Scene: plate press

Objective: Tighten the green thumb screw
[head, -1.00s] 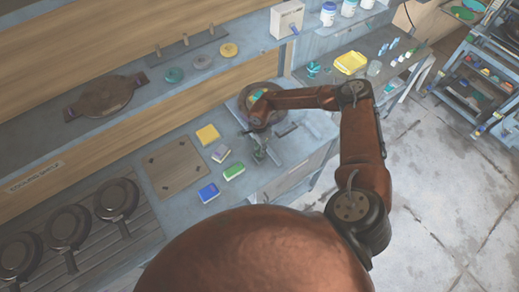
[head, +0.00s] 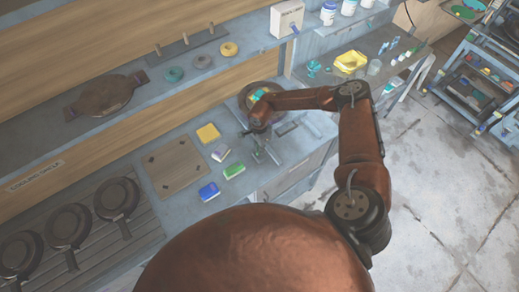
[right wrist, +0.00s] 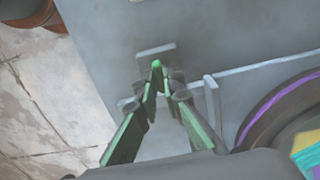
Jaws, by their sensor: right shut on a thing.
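The green thumb screw (right wrist: 156,65) shows in the right wrist view as a small green tip between my right fingertips. Most of it is hidden by the fingers. My right gripper (right wrist: 160,85), with green pads on its fingers, is shut on it. A small grey plate lies just behind the tips. In the head view my right gripper (head: 260,152) reaches down to a grey fixture at the right end of the bench; the screw is too small to make out there. My left gripper is in neither view.
A round press plate (head: 243,97) with coloured patches stands beside the right gripper. Yellow, blue and green blocks (head: 208,132) lie to its left, near a wooden board (head: 172,165). Dark pans (head: 68,226) rest on a rack at left. A shelf runs above the bench.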

